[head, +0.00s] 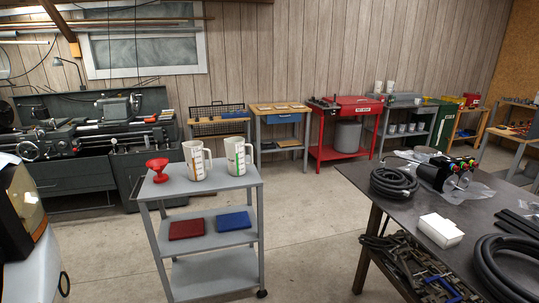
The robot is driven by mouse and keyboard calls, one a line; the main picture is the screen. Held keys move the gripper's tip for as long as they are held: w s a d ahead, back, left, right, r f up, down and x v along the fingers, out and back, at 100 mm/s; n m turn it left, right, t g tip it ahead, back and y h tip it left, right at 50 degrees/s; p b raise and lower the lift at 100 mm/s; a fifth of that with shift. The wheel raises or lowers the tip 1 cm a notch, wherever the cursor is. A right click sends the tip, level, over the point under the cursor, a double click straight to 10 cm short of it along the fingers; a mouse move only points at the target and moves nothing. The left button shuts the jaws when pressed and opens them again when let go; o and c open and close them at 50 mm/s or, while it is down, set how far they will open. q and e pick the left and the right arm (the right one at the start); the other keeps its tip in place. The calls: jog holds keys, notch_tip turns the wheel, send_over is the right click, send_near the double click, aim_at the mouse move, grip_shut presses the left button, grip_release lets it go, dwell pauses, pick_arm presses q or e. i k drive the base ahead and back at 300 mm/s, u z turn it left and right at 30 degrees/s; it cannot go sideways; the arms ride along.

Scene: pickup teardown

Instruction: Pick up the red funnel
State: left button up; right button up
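The red funnel (158,169) stands on the top shelf of a grey cart (204,185), near its left edge. Its wide mouth faces up. Two white measuring jugs stand to its right: the nearer jug (195,161) is just beside it, and the other jug (237,156) is farther right. Neither of my grippers shows in the head view, so whether they are open or shut is hidden.
The cart's middle shelf holds a red case (186,229) and a blue case (234,222). A dark table (390,202) with coiled hoses (395,183) and a white box (440,230) stands at right. A lathe (95,135) is behind left. Floor between cart and table is clear.

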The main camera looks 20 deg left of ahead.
aim_at(157, 165)
jog(key=i, duration=1.65)
jog(key=u, duration=1.15)
jog(key=i, duration=0.5)
jog(key=u, duration=0.05)
